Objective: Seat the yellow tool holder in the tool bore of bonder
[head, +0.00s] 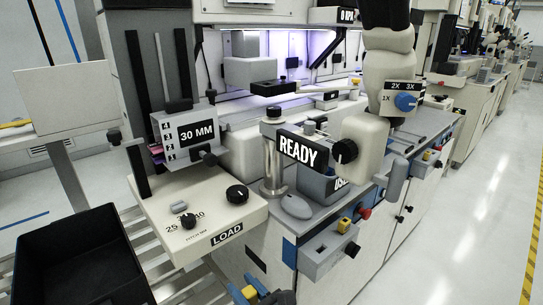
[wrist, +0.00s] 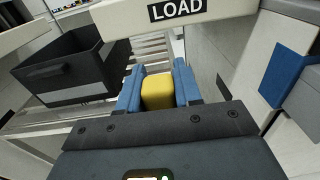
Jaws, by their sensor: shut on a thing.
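My gripper (wrist: 158,92) has blue fingers shut on the yellow tool holder (wrist: 157,91), a yellow block between them. In the head view my gripper (head: 259,294) is at the bottom edge, partly cut off, with the yellow holder (head: 249,292) showing at its fingers. It is low, in front of and below the LOAD panel of the bonder (head: 198,205). The bonder carries a READY sign and a 30 MM sign. I cannot make out the tool bore in either view.
A black bin (head: 80,262) stands at the lower left on a slatted rack; it also shows in the wrist view (wrist: 70,68). A grey box with a small yellow block (head: 344,225) juts from the bonder's front. The aisle floor (head: 440,215) at right is clear.

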